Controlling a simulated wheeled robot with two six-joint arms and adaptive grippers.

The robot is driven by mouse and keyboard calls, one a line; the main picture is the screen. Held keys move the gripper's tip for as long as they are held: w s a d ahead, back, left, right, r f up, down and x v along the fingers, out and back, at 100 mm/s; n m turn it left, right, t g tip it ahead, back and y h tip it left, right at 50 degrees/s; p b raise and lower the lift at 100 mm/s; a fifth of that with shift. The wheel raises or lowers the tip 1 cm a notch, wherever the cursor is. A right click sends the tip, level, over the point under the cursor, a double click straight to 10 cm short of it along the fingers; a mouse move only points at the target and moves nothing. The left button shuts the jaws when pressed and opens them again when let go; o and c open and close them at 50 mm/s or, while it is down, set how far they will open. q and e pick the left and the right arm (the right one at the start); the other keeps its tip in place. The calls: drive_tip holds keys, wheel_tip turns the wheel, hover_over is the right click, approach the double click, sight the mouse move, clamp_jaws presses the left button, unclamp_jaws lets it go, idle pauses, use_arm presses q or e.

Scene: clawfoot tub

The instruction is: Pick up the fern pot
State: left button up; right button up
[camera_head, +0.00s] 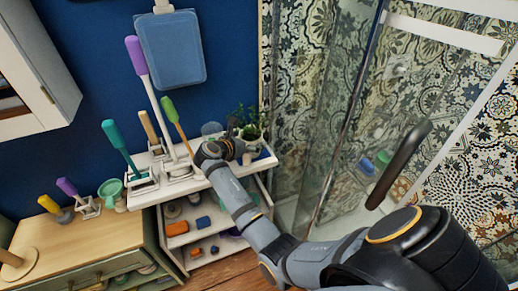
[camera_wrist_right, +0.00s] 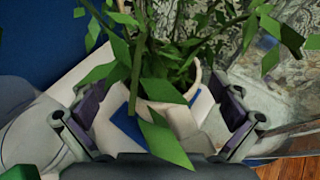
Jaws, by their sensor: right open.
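The fern pot (camera_head: 251,132) stands on the right end of the white shelf unit's top, a pale pot with green leaves. In the right wrist view the pot (camera_wrist_right: 168,120) is between the two open fingers, with leaves (camera_wrist_right: 165,60) hanging over it and hiding much of it. My right gripper (camera_head: 236,132) is at the near left side of the pot in the head view. In the right wrist view my right gripper (camera_wrist_right: 160,110) is open, with a finger on each side of the pot; contact cannot be told. My left gripper is not in view.
A glass shower panel (camera_head: 335,130) stands close on the right. A wooden cabinet (camera_head: 75,240) stands at the left.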

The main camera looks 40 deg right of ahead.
drive_tip(key=shift+w, duration=0.1)
drive_tip(key=shift+a+r, duration=0.15)
drive_tip(key=shift+a, duration=0.05)
drive_tip(key=shift+s+a+r, duration=0.2)
drive_tip(key=shift+a, duration=0.1)
drive_tip(key=c, duration=0.3)
drive_tip(key=shift+d, duration=0.1)
drive_tip(key=shift+c, duration=1.4)
drive_tip(key=shift+f, duration=0.15)
drive_tip(key=shift+c, duration=1.2)
drive_tip(key=c, duration=0.7)
drive_tip(key=shift+c, duration=1.2)
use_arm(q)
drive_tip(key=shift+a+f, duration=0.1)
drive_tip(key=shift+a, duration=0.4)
